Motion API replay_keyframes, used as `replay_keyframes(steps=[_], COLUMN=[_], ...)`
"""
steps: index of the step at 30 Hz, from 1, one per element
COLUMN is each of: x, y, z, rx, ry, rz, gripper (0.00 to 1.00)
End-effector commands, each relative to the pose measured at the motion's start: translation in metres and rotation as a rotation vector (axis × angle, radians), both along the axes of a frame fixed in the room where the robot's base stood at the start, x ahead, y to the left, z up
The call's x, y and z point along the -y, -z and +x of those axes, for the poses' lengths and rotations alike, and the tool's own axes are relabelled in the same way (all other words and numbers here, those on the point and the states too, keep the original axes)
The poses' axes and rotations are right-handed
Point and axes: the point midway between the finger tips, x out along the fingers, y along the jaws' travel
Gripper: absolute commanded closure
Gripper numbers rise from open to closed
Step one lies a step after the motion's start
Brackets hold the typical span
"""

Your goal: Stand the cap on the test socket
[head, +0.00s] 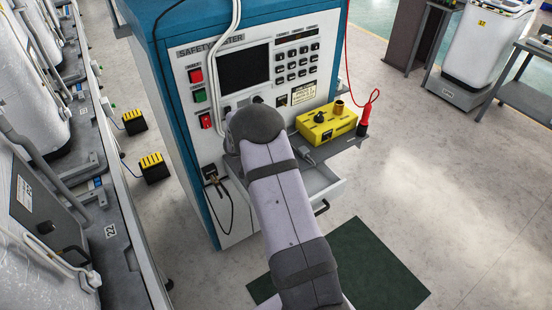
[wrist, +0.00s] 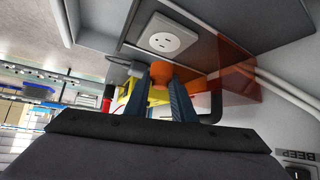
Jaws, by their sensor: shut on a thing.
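In the wrist view the two blue fingers of my gripper (wrist: 163,82) are shut on an orange piece (wrist: 160,74), which looks like the cap. The fingers hide part of it. A round white socket (wrist: 172,40) with slots, which looks like the test socket, sits on a dark grey panel just beyond the fingertips. The orange piece shows just below the socket in the picture; I cannot tell whether they touch. In the head view my grey wrist and arm hide the gripper, the held piece and the socket.
A yellow box (head: 325,127) with a black knob and a brown cylinder (head: 339,107) stands on the tester's shelf, beside a red probe (head: 362,128). A translucent red plate (wrist: 236,84) is right of the fingers. The blue-sided tester (head: 180,130) rises behind. An open drawer (head: 325,190) juts below.

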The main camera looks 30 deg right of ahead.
Motion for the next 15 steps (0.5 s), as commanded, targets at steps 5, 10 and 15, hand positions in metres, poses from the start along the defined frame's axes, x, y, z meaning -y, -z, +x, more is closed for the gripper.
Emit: replay_keyframes(steps=[5, 10, 15], x=[0.000, 0.000, 0.000], y=[0.007, 0.028, 0.037], z=[0.000, 0.000, 0.000], rx=[-0.001, -0.003, 0.000], ry=[-0.001, -0.001, -0.001], rz=[-0.001, 0.000, -0.001], gripper=[0.98, 0.98, 0.98])
